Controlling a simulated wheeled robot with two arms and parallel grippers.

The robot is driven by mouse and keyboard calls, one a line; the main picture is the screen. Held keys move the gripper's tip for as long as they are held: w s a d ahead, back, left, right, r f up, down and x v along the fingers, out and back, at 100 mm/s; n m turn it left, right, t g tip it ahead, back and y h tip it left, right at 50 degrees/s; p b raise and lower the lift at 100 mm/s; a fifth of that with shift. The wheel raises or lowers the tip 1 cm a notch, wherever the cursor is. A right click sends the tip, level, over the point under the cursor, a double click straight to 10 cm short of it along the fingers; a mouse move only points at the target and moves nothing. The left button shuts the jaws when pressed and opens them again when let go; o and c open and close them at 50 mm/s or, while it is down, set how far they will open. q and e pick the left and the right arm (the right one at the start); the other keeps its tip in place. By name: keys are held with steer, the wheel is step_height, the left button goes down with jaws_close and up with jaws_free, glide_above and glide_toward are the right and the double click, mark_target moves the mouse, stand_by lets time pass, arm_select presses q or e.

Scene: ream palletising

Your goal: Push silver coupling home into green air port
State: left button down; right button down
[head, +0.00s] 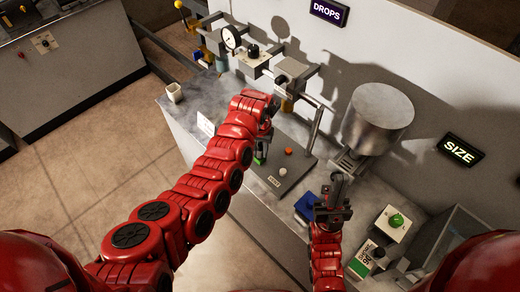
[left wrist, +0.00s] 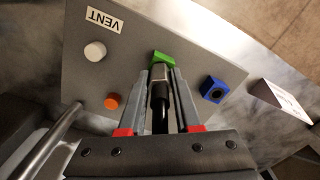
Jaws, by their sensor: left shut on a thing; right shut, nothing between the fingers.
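In the left wrist view, the silver coupling (left wrist: 158,74) with its black hose end (left wrist: 161,108) lies between the fingers of my left gripper (left wrist: 161,80), which is shut on it. The coupling's front end is right at the green air port (left wrist: 164,59); I cannot tell how deep it sits. In the head view, my left gripper (head: 262,143) points down over the grey port plate (head: 292,181), and a bit of green (head: 259,160) shows below it. My right gripper (head: 333,196) is shut and empty, right of the plate.
A metal drum (head: 377,118), a blue object (head: 306,206) and a green button box (head: 395,222) are to the right. A cup (head: 174,92) stands left.

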mark_target(260, 144)
arm_select(q)
steer(key=shift+f, duration=0.4)
steer(key=c, duration=0.5)
jaws_free()
steer(key=shift+r, duration=0.1)
steer(key=shift+r+b, duration=0.4)
steer(key=shift+r, duration=0.05)
step_height(260, 144, up, 4)
steer(key=shift+b, duration=0.9)
step_height(260, 144, up, 12)
steer(key=shift+r+p, duration=0.25)
steer(key=shift+p, duration=0.65)
